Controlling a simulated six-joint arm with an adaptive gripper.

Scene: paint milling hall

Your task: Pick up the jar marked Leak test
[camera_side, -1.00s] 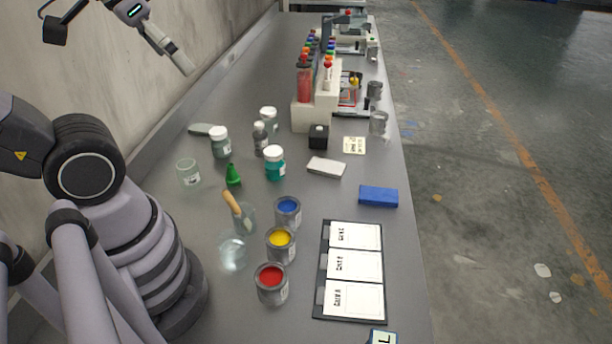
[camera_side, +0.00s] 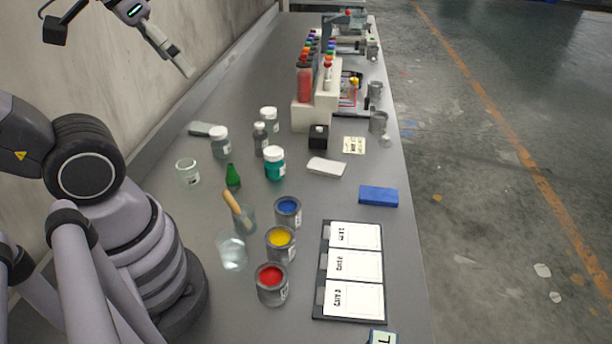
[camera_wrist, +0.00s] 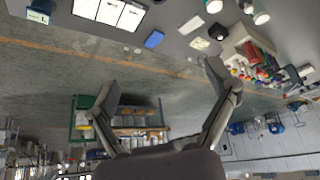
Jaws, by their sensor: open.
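Several white-lidded jars stand on the grey bench in the side view: a clear grey one (camera_side: 220,143), another clear one behind (camera_side: 269,122), and a teal one (camera_side: 274,164). A grey bottle (camera_side: 260,139) stands among them. Their labels are too small to read, so I cannot tell which is marked Leak test. My gripper (camera_wrist: 155,88) is open and empty in the wrist view, its fingers spread wide. In the side view it is high at the upper left, well apart from the jars. White-lidded jars (camera_wrist: 261,17) also show at the wrist view's top edge.
Open paint tins, blue (camera_side: 288,212), yellow (camera_side: 281,243) and red (camera_side: 272,284), stand in front of the jars. Nearby are a glass with a brush (camera_side: 245,218), an open jar (camera_side: 187,173), a green cone-shaped item (camera_side: 233,177) and a bottle rack (camera_side: 313,112). A wall borders the left.

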